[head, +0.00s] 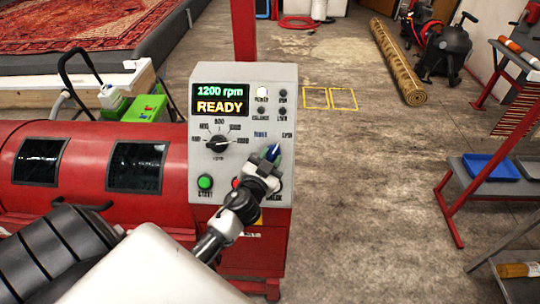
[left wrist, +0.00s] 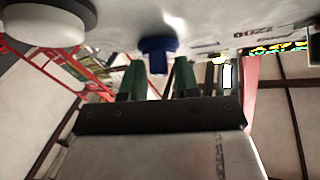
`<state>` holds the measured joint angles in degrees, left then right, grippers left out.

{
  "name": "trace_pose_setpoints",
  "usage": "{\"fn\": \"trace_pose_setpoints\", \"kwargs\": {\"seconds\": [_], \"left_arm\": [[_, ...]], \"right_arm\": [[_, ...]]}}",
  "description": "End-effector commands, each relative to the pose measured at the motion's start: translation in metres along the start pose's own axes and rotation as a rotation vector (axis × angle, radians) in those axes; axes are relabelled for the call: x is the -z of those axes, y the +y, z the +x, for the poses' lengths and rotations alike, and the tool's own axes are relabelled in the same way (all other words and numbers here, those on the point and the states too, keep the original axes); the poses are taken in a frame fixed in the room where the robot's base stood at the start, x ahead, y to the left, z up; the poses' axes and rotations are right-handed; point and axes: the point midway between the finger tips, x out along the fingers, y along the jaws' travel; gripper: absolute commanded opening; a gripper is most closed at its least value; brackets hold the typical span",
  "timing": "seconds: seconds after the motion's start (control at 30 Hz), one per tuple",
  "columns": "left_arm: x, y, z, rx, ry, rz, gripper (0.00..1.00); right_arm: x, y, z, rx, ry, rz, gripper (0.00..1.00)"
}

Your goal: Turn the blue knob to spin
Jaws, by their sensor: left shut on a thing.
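The blue knob (head: 273,151) is on the right side of the grey control panel (head: 205,85), below a "SPIN" label and another blurred label. My left gripper (head: 268,162) reaches it from below and hides much of it. In the left wrist view, the blue knob (left wrist: 157,47) stands out from the panel, with its narrow grip between the two green fingers of my left gripper (left wrist: 160,72). The fingers are shut on it. Its exact pointing direction is hard to tell. The display reads "1200 rpm" and "READY". My right gripper is not in view.
A black speed dial (head: 218,144) and a green START button (head: 205,182) sit left of the knob. A red button is partly hidden behind my arm. The red drum machine (head: 80,190) extends left. Open floor (head: 370,170) lies to the right, before a red-framed rack (head: 449,205).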

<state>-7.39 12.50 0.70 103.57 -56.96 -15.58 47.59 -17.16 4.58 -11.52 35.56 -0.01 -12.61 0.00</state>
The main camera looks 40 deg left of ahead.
Motion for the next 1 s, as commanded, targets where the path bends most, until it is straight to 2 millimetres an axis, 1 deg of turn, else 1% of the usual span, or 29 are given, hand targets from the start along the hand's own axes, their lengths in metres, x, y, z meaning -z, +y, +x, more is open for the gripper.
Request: {"fn": "trace_pose_setpoints", "kwargs": {"seconds": [0.03,0.63,0.67,0.7,1.0], "left_arm": [[0.0054,-0.0043,0.0022,-0.004,0.008,0.013,0.07],[0.0046,-0.0045,0.0027,-0.026,0.01,0.039,0.07],[0.0047,-0.0045,0.0027,-0.026,0.01,0.039,0.36],[0.0046,-0.0043,0.0027,-0.026,0.01,0.039,0.42],[0.0014,-0.0023,0.0002,-0.03,0.003,0.037,0.43]], "right_arm": [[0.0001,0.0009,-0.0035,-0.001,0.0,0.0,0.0],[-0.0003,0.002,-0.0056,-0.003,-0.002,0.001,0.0],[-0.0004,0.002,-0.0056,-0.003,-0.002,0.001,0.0],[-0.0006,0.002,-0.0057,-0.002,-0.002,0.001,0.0],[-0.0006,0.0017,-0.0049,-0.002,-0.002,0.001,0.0]]}}
